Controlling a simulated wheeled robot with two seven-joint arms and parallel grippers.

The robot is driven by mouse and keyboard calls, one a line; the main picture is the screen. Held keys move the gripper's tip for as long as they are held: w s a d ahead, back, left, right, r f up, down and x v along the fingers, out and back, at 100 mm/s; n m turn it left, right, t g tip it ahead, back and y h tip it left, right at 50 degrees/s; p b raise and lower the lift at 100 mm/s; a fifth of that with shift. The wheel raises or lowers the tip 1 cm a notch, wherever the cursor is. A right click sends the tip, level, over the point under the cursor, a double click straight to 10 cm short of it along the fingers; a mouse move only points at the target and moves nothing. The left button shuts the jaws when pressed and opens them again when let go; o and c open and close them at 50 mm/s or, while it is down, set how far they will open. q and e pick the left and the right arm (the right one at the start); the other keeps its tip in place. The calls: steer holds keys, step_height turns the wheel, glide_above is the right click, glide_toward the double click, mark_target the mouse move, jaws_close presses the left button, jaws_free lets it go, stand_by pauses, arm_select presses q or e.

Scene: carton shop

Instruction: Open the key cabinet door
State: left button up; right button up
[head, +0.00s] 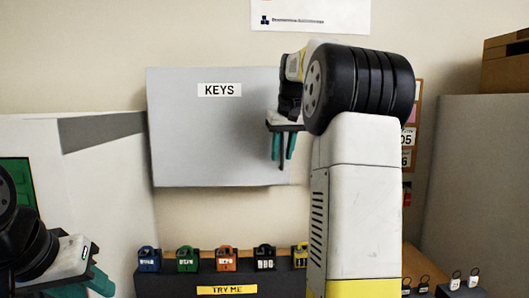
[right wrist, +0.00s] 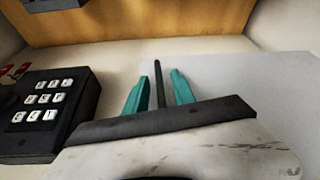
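The grey key cabinet (head: 215,140) with a "KEYS" label hangs on the wall, its door flat and apparently shut. My right gripper (head: 283,147) is at the right part of its front, fingers pointing down in the head view. In the right wrist view, its two teal fingers (right wrist: 159,95) stand apart on either side of a thin dark bar, seemingly the door handle (right wrist: 158,75), with small gaps visible. The handle's ends are partly hidden. My left gripper (head: 98,280) is at the lower left, far from the cabinet; its finger opening is unclear.
Several coloured padlocks (head: 226,259) stand on a dark "TRY ME" stand (head: 180,284) below the cabinet. A black keypad (right wrist: 50,112) shows in the right wrist view. A cardboard box (head: 505,65) is at the far right.

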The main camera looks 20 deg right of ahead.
jaws_close()
stand_by(1.4)
